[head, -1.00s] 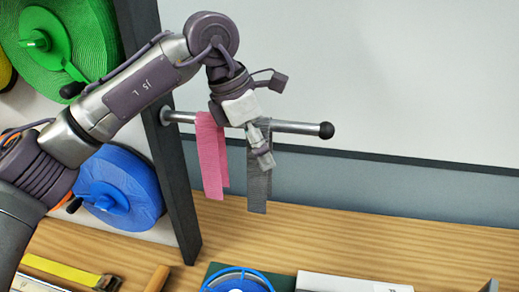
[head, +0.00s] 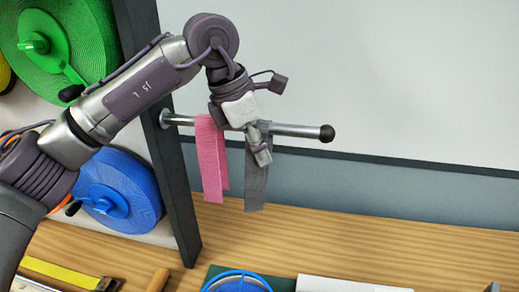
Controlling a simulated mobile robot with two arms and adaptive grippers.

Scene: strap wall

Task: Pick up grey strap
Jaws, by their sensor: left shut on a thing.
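The grey strap (head: 256,185) hangs over a metal rod (head: 296,130), next to a pink strap (head: 210,165) on its left. My left gripper (head: 262,156) points down at the upper part of the grey strap and is shut on it. The gripper covers some of the strap near the rod. The strap's lower end hangs free above the wooden bench. My right gripper is not in the view.
The rod sticks out from a dark upright post (head: 170,165) and ends in a black ball (head: 327,133). Green (head: 60,50) and blue (head: 118,190) reels are at the left. A yellow tool (head: 60,272) and a white box (head: 350,284) lie along the front of the wooden bench (head: 400,240).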

